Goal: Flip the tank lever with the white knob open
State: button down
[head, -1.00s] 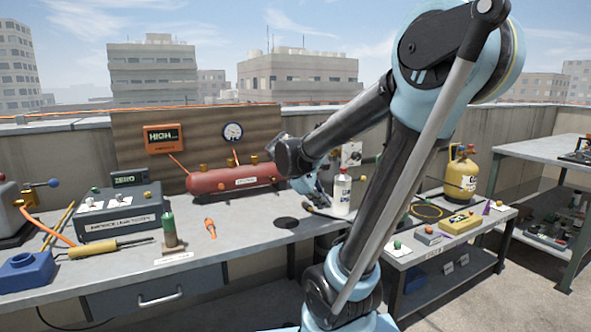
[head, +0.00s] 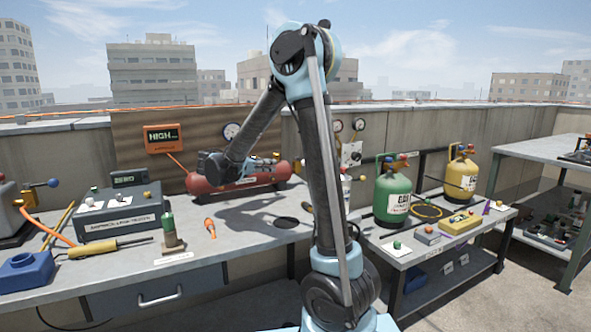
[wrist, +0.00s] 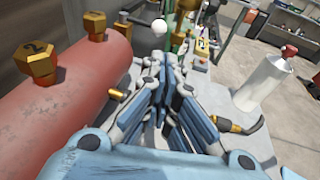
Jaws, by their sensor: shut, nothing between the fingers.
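The red tank (head: 262,180) lies on the back of the bench, and my forearm covers its left part. In the wrist view the tank (wrist: 60,90) fills the left side, with brass fittings (wrist: 95,25) on top. I cannot make out this knob in the head view. My gripper (wrist: 163,62) is shut and empty, alongside the tank and pointing towards the knob. Whether the fingertips touch the lever, I cannot tell.
A white bottle with a red cap (wrist: 266,84) stands right of my gripper. A black-and-brass torch-like tool (wrist: 235,125) lies near it. Green (head: 393,193) and yellow (head: 460,180) cylinders stand on the right-hand table.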

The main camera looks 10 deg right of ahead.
jog(key=shift+w+a, duration=0.15)
jog(key=shift+a, duration=0.2)
jog(key=shift+d, duration=0.1)
jog(key=x, duration=1.4)
jog(key=shift+r, duration=0.15)
jog(key=shift+n+t, duration=0.4)
